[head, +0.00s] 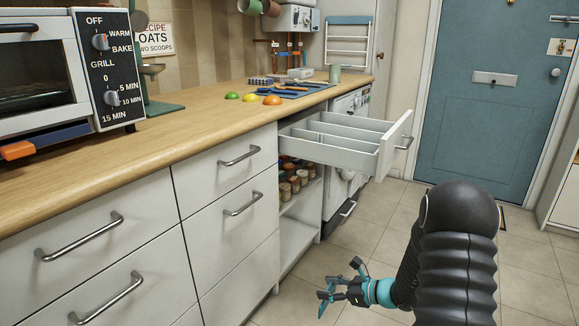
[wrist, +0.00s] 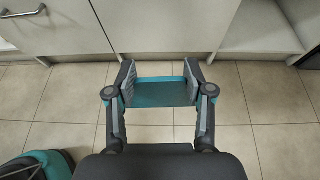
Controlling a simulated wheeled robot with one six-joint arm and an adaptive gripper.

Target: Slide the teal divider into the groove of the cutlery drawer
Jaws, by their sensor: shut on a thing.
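The teal divider (wrist: 162,93) is a flat plate held between the two fingers of my gripper (wrist: 160,80) in the wrist view. In the head view my gripper (head: 338,283) is low over the floor, in front of the cabinets and below the drawer, and a teal edge of the divider (head: 324,298) shows at its fingers. The cutlery drawer (head: 396,142) is pulled open at the far end of the counter, with pale partitions making several compartments. The drawer is well above my gripper and apart from it. The groove is too small to make out.
Below the drawer is an open shelf unit (head: 297,240) with several jars. Closed drawers with bar handles (head: 243,204) line the near side. An oven (head: 50,75) stands on the wooden counter (head: 180,135). The tiled floor (head: 365,240) near my gripper is clear.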

